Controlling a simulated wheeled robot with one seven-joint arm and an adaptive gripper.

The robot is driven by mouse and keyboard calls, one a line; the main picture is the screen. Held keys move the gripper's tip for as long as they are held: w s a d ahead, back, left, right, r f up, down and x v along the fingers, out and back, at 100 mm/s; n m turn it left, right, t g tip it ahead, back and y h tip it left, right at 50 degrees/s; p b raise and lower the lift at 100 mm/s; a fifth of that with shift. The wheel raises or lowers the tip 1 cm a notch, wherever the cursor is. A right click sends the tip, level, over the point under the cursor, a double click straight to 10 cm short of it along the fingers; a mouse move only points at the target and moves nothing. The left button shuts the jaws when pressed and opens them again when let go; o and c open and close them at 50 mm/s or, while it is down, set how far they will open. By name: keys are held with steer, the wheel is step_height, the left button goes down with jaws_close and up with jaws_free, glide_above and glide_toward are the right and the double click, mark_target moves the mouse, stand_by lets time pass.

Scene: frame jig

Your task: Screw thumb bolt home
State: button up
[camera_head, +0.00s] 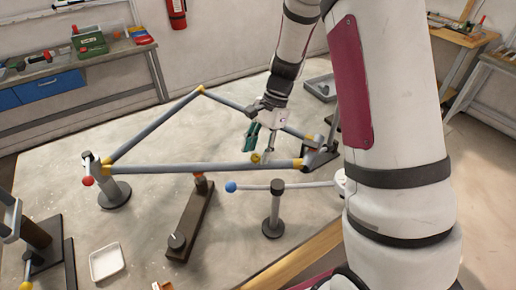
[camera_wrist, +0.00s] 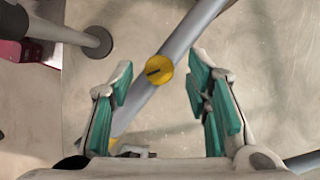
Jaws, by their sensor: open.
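The thumb bolt, a round yellow head with a dark slot (camera_wrist: 159,70), sits on a grey tube (camera_wrist: 180,45) of the bike-like frame. In the head view the yellow head (camera_head: 256,157) is on the long lower tube (camera_head: 200,168), near its right end. My gripper (camera_wrist: 160,88) is open and empty, its teal-padded fingers on either side of the bolt head in the wrist view, with clear gaps. In the head view my gripper (camera_head: 263,141) is just above the tube. The bolt's shank is hidden, so I cannot tell how deep it sits.
A blue-tipped lever (camera_head: 231,187) on a post stands in front of the tube. A dark block with a knob (camera_head: 190,225) and a white tray (camera_head: 106,262) lie nearer. A post with a red ball (camera_head: 88,181) holds the frame's left end. Open table surface lies behind.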

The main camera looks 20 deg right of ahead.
steer(key=v, duration=1.2)
steer(key=n+g+h, duration=0.2)
steer(key=n+h, duration=0.2)
steer(key=n, duration=1)
glide_above(256, 159)
steer(key=w+a+n+t+h+p, duration=0.1)
steer(key=a+n+t+h, duration=0.35)
steer(key=n, duration=1.35)
steer(key=shift+g, duration=0.65)
steer(key=x, duration=0.4)
steer(key=p+x, duration=0.1)
steer(key=x, duration=0.3)
steer(key=p+x, duration=0.1)
steer(key=x, duration=0.3)
steer(key=shift+a+f, duration=0.15)
steer(key=shift+a, duration=0.15)
